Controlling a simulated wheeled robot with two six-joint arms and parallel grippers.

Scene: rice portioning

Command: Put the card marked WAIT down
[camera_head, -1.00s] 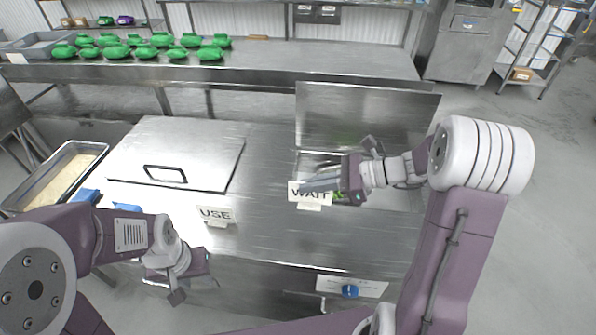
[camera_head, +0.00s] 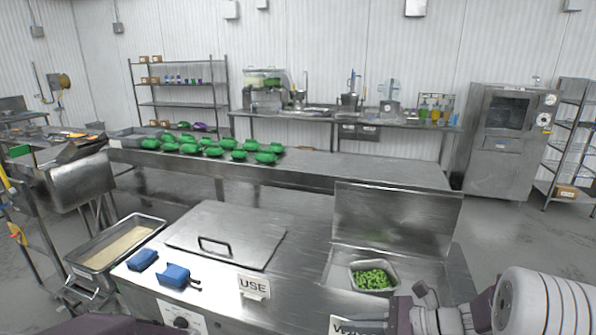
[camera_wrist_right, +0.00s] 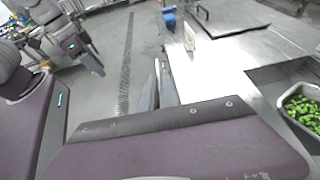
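The white card marked WAIT (camera_head: 340,325) shows at the bottom edge of the head view, cut off by the frame, with only its left part clear of my right gripper (camera_head: 391,320). The right fingers are close together on the card, its right part hidden behind them. In the right wrist view these fingers (camera_wrist_right: 158,88) look nearly closed; the card is not clearly seen there. The card marked USE (camera_head: 253,286) stands on the steel counter (camera_head: 300,262), left of the WAIT card. My left gripper (camera_wrist_right: 90,60) shows small in the wrist view; its opening is unclear.
A pan of chopped green pieces (camera_head: 373,276) sits in the counter's opening, below a raised lid (camera_head: 395,218). A closed lid with a handle (camera_head: 226,234) and blue objects (camera_head: 172,274) lie left. A rice-coloured tray (camera_head: 150,222) stands far left. Counter between USE and the pan is clear.

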